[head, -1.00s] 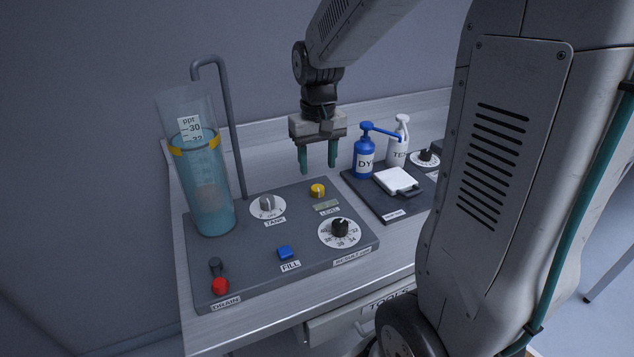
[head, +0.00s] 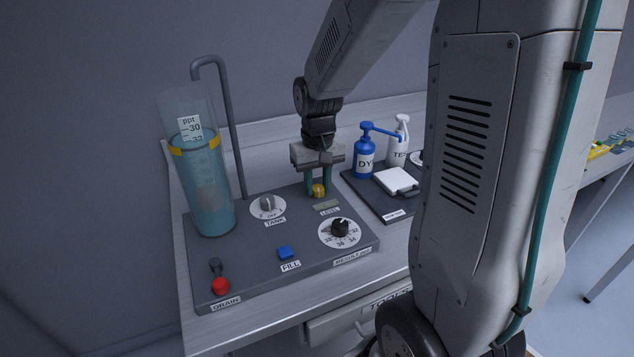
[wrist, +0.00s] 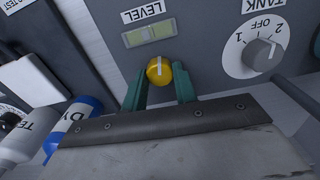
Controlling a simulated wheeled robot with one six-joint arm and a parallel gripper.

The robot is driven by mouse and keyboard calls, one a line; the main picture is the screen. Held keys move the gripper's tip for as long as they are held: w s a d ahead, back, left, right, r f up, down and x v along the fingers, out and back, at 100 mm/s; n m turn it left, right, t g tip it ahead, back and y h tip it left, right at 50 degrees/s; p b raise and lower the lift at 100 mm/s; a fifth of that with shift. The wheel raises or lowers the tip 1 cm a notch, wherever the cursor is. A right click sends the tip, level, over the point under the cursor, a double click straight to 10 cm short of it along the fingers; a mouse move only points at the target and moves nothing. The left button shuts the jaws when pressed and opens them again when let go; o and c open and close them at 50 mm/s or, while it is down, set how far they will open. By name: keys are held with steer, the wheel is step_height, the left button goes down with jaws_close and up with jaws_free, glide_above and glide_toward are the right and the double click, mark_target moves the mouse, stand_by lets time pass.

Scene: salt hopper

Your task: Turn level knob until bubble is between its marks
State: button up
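The yellow level knob (head: 319,190) sits on the grey panel, behind the level vial (head: 327,205). In the wrist view the knob (wrist: 159,70) has a pale pointer line and the vial (wrist: 149,33) is a pale green strip beside the LEVEL label. The bubble is too small to make out. My gripper (head: 318,188) is down at the knob, its green fingers on either side of it.
The tank knob (head: 267,204) is left of the level knob. The salinity dial (head: 340,230) and blue fill button (head: 285,252) are nearer the front. A tall water cylinder (head: 207,190) stands left. The blue dye bottle (head: 364,155) stands close on the right.

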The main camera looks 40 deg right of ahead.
mark_target(318, 187)
steer(key=shift+m, duration=1.3)
steer(key=o, duration=1)
steer(key=shift+c, duration=0.2)
step_height(318, 187, up, 8)
steer(key=shift+f, duration=0.1)
steer(key=s+a+r+n, duration=0.1)
steer(key=s+a, duration=0.2)
steer(key=s, duration=0.4)
steer(key=s+a+r+n+t, duration=0.1)
steer(key=s+a+r+n, duration=0.1)
steer(key=s, duration=0.5)
steer(key=s+a+r+n, duration=0.2)
steer(key=s+a, duration=0.3)
steer(key=s, duration=0.2)
steer(key=shift+r, duration=0.25)
